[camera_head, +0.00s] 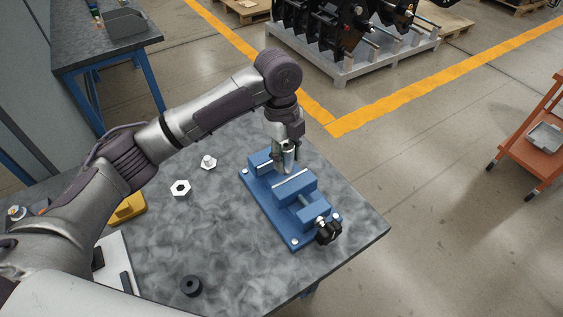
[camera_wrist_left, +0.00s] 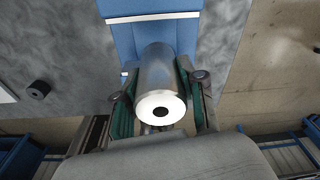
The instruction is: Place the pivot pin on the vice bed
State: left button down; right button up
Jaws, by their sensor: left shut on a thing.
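The pivot pin is a shiny metal cylinder with a dark hole in its end face. It shows large in the left wrist view (camera_wrist_left: 158,85) and small in the head view (camera_head: 288,152). I cannot tell whether the pin's lower end touches the bed. My right gripper is not in view.
On the grey table (camera_head: 225,235) lie a white hex nut (camera_head: 180,188), a white hex fitting (camera_head: 208,162) and a black ring (camera_head: 191,286). A yellow part (camera_head: 128,208) is at the left. The table middle is clear. An orange cart (camera_head: 535,140) stands far right.

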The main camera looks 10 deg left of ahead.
pick_arm(q)
jog(key=shift+w+a+f, duration=0.55)
jog(key=shift+a, duration=0.15)
notch_tip(320, 180, down, 3)
jog(key=shift+f+p, duration=0.1)
jog(key=shift+p, duration=0.5)
jog(key=shift+f, duration=0.35)
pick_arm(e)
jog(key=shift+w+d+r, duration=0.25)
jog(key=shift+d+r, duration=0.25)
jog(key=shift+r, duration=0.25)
pick_arm(q)
jog(key=c, duration=0.7)
grip_release()
jog(key=shift+s+f, duration=0.1)
jog(key=shift+f, duration=0.05)
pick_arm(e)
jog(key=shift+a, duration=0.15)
